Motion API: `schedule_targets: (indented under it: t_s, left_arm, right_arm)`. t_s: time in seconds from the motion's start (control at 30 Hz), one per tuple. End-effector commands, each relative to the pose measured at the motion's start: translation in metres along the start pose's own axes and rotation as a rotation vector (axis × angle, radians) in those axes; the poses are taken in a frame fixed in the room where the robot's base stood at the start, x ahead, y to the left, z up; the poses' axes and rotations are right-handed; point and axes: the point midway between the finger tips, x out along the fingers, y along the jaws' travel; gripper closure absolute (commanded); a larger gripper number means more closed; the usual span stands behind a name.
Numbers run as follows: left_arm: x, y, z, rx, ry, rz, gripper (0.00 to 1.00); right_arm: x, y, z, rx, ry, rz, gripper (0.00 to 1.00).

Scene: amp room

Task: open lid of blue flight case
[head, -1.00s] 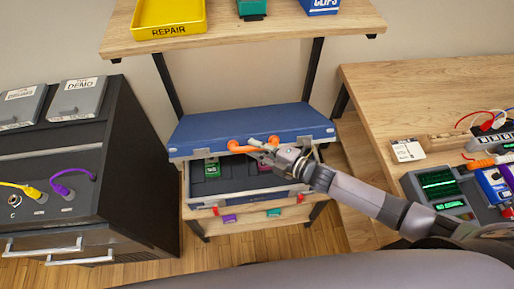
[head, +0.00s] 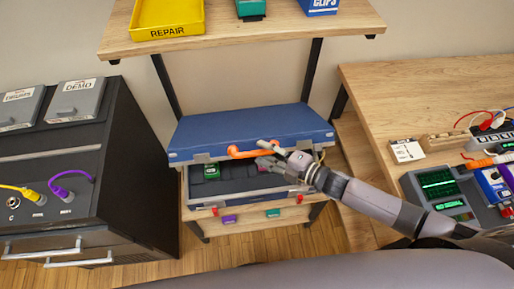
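The blue flight case stands on the lower shelf of a wooden rack. Its blue lid (head: 245,127) is raised partway, tilted, with a gap at the front. An orange handle (head: 236,153) sits on the lid's front edge. The dark inside of the case (head: 235,186) shows below the lid, with a green item (head: 211,171) in it. My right gripper (head: 266,156) is at the right end of the handle, fingers spread apart, one of them overlapping the handle. I cannot tell whether it touches. My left gripper is not in view.
An upper shelf (head: 240,38) above the case holds a yellow REPAIR bin (head: 167,18). A black cabinet (head: 130,165) stands close on the left. A wooden bench (head: 420,90) with electronics is on the right. Red latches (head: 299,199) hang at the case's front.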

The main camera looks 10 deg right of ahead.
Motion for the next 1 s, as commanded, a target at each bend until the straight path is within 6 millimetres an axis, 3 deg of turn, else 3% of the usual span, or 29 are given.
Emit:
schedule_targets:
  t_s: [0.2, 0.4, 1.0]
  left_arm:
    - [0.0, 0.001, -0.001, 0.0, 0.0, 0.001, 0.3]
    - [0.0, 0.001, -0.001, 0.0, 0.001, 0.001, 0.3]
    - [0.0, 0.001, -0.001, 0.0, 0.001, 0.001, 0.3]
  right_arm:
    - [-0.049, 0.0, 0.0, -0.001, 0.0, -0.001, 0.64]
    - [-0.075, 0.0, -0.001, -0.001, 0.001, 0.0, 0.64]
    - [-0.082, 0.001, -0.001, -0.001, 0.002, 0.002, 0.64]
